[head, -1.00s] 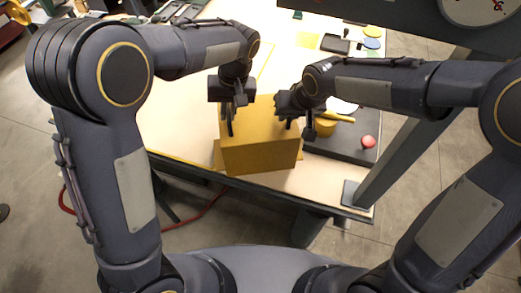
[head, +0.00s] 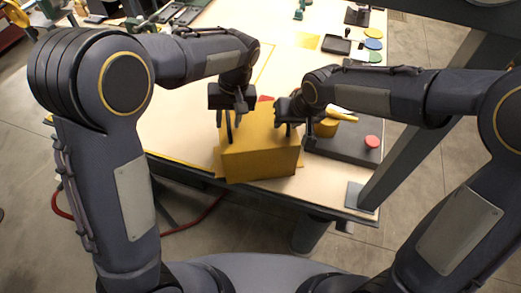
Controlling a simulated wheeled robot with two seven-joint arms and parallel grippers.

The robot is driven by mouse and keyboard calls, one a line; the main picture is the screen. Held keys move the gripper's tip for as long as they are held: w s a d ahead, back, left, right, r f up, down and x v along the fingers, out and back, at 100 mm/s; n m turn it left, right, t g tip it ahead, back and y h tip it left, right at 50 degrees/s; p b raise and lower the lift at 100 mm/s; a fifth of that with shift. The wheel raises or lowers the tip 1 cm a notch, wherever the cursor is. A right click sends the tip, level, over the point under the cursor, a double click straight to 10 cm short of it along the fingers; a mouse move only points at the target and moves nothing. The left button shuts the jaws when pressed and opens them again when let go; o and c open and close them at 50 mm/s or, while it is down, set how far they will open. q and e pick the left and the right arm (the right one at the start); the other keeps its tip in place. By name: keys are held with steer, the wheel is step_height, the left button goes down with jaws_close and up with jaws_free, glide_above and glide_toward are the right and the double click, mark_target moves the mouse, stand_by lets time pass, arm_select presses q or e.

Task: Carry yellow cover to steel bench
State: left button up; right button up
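The yellow cover (head: 262,160) is a box-shaped piece with a flat top and a flange low at its sides. It stands near the front edge of the pale-topped bench (head: 185,130). My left gripper (head: 234,120) is at the cover's top left, fingers pointing down, one finger in front of the top face. My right gripper (head: 293,130) is at the cover's top right, with fingers at the upper right edge. Whether either one clamps the cover cannot be made out. I cannot tell which surface is the steel bench.
A dark tray (head: 345,150) right of the cover holds a yellow round part (head: 326,128) and a red knob (head: 372,142). A grey slanted post (head: 420,120) rises at the right. Coloured discs (head: 373,44) lie farther back. The bench's left part is clear.

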steer(key=shift+r, duration=0.1)
arm_select(q)
step_height(320, 180, up, 12)
steer(key=d, duration=0.2)
steer(key=shift+w+d+f, duration=0.15)
steer(key=shift+w, duration=0.1)
arm_select(e)
steer(key=v, duration=1.1)
steer(key=shift+s+d+r, duration=0.15)
steer(key=shift+s+r, duration=0.05)
steer(key=shift+r, duration=0.1)
